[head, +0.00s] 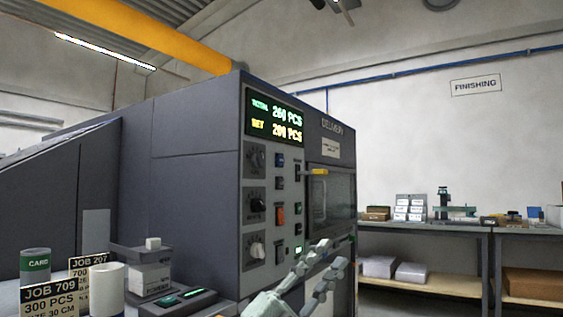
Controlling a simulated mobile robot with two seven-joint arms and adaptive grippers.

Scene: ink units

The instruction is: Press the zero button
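The grey machine's control panel (268,200) faces me, with a lit display (274,119) reading TOTAL 260 PCS and SET 200 PCS. Below it are several knobs on the left. To their right are a blue button (280,160), an orange-red one (280,215) and several dark ones. A small green-lit button (298,250) is low on the right. Labels are too small to read, so I cannot tell which is the zero button. My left gripper (335,254) is open and empty, its fingers apart, in front of the panel's lower right. My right gripper is not in view.
A yellow handle (319,172) sticks out by the delivery window (331,205). A bench (430,230) with boxes stands at the right.

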